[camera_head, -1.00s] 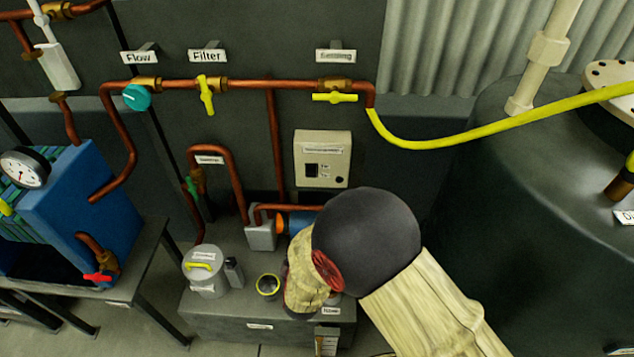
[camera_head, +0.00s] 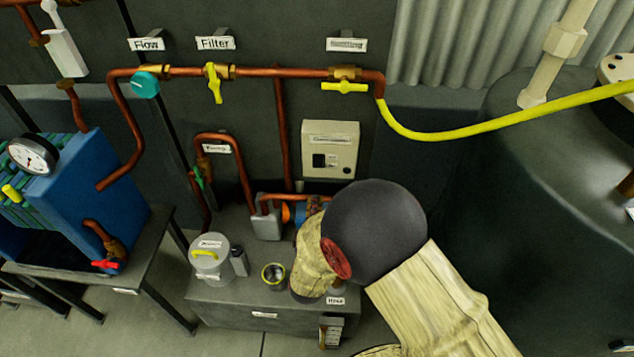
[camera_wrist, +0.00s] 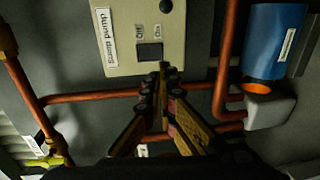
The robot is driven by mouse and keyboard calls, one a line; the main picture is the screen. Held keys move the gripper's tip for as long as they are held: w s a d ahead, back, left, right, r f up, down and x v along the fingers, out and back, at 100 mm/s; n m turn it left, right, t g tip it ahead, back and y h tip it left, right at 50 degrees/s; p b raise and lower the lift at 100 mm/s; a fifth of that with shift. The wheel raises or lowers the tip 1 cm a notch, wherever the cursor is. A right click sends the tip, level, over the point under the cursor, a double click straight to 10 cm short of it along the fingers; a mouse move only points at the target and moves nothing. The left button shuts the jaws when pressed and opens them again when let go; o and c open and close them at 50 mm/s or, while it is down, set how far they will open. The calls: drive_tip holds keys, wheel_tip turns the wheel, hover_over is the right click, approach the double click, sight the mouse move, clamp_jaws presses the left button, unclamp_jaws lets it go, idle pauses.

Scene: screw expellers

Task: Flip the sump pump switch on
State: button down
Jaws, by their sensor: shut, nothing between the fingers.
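The sump pump control panel is a beige box (camera_head: 330,135) on the dark wall, under the right end of the copper pipe. Its black switch (camera_head: 319,160) sits at the panel's lower left. In the wrist view the panel (camera_wrist: 115,55) appears turned, with its sump pump label and the switch (camera_wrist: 149,52) near the panel's edge. My gripper (camera_wrist: 163,72) is shut and empty, its tips overlapping the panel edge close beside the switch. I cannot tell whether they touch. In the head view my arm hides most of the gripper. The switch position is unclear.
Copper pipes (camera_wrist: 85,98) and a blue motor (camera_wrist: 272,45) lie near the gripper. On the cabinet top below the panel stand a grey canister (camera_head: 209,262) and a small open cup (camera_head: 274,275). A yellow hose (camera_head: 430,137) hangs at the right, before a dark tank (camera_head: 530,200).

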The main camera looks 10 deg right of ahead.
sight(319, 167)
drive_tip(key=shift+b+x, duration=2.7)
drive_tip(key=shift+x, duration=4.2)
drive_tip(key=shift+s, duration=0.15)
